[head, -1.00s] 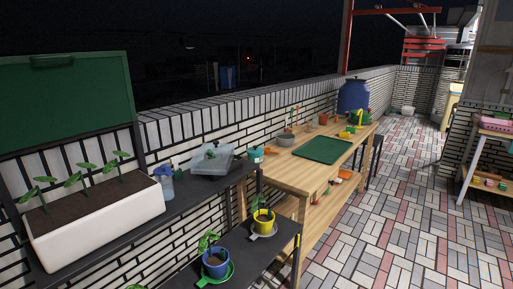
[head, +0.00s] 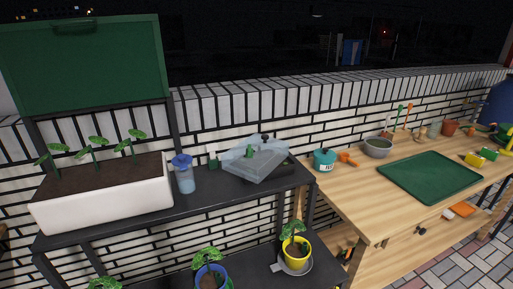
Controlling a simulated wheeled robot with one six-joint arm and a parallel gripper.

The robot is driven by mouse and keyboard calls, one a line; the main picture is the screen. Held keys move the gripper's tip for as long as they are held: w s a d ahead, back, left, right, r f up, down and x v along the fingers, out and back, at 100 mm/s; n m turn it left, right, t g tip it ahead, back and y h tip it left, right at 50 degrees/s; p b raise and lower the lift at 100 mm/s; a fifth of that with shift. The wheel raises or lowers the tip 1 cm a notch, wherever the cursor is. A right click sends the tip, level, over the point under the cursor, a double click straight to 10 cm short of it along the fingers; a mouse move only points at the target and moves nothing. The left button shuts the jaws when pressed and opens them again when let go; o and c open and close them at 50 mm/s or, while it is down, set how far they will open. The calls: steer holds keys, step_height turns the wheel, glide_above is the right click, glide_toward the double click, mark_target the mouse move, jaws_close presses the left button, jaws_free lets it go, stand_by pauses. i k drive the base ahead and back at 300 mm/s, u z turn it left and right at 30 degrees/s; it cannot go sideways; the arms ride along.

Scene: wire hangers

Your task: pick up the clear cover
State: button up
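The clear cover (head: 256,158) is a see-through, greyish lid with a dark knob on top. It sits on the right part of the dark shelf, over or on a low dark tray (head: 278,178), and looks somewhat tilted. Something small and green shows through or at it; I cannot tell exactly how it sits. My gripper is not in view.
Left of the cover stand a blue-topped spray bottle (head: 184,175) and a white planter (head: 105,197) with seedlings. A teal pot (head: 324,160) is to its right on the wooden table (head: 350,195). Potted plants stand on the lower shelf. Paved floor (head: 465,260) is clear at right.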

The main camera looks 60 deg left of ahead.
mark_target(268, 152)
steer(key=u, duration=0.55)
steer(key=i, duration=0.75)
steer(key=u, duration=1.25)
steer(key=i, duration=0.5)
steer(key=u, duration=0.45)
